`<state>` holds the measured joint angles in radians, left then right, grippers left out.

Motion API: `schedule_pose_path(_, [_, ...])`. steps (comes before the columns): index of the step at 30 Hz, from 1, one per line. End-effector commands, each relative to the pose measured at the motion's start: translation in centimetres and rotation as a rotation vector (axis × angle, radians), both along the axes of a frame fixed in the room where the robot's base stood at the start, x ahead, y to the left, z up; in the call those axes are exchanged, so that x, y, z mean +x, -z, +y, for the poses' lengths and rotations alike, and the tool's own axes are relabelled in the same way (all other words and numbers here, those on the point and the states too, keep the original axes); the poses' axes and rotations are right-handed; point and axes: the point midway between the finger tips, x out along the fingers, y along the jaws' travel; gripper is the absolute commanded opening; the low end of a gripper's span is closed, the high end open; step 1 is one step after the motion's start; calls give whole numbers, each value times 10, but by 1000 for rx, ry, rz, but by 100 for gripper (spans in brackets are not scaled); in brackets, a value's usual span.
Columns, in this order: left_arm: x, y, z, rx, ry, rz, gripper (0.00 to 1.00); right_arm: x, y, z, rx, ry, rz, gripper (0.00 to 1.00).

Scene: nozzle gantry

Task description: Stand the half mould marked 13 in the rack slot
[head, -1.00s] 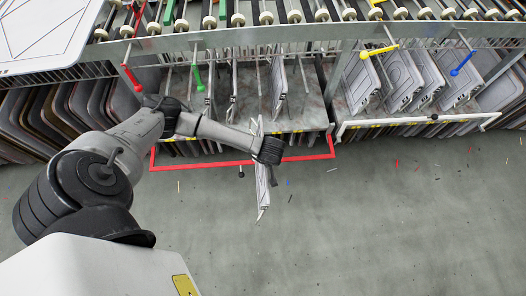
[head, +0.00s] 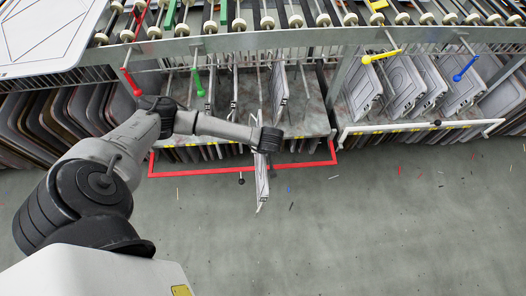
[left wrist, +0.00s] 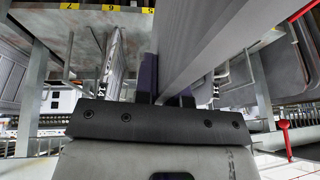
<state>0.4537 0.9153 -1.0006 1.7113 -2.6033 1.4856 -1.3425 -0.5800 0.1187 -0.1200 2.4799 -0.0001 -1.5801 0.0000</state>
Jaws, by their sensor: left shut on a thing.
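My left gripper (head: 266,150) is shut on a thin grey half mould (head: 262,183), held upright and nearly edge-on at the front of the red-framed rack bay. In the left wrist view the dark fingers (left wrist: 165,92) close on this mould (left wrist: 222,35), which fills the upper middle; I cannot read its number. The rack (head: 312,118) has several slots, with yellow number labels above them in the left wrist view (left wrist: 110,8). A mould marked 14 (left wrist: 110,65) stands left of the held one there. My right gripper is in neither view.
A red bar (head: 245,167) runs along the front of this bay. Other moulds stand inside it (head: 279,88) and in the white-barred bay to the right (head: 400,80). Coloured handles, such as the green one (head: 198,82), hang above. The floor in front is clear apart from small scraps.

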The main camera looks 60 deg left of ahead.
Motion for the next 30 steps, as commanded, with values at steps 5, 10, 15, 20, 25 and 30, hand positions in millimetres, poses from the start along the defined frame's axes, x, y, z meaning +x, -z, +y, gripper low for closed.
schedule_pose_path(5, [6,-1,9,0,0,-4,0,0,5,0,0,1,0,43])
schedule_pose_path(10, [11,0,17,0,0,-5,0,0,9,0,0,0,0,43])
schedule_pose_path(15, [16,0,25,2,-1,-5,0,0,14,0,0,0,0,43])
schedule_pose_path(20, [20,0,33,1,-1,-5,0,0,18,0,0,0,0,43])
schedule_pose_path(25, [25,1,41,1,-1,-5,0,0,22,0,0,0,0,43])
schedule_pose_path(30, [29,2,49,2,-1,-5,0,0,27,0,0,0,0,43])
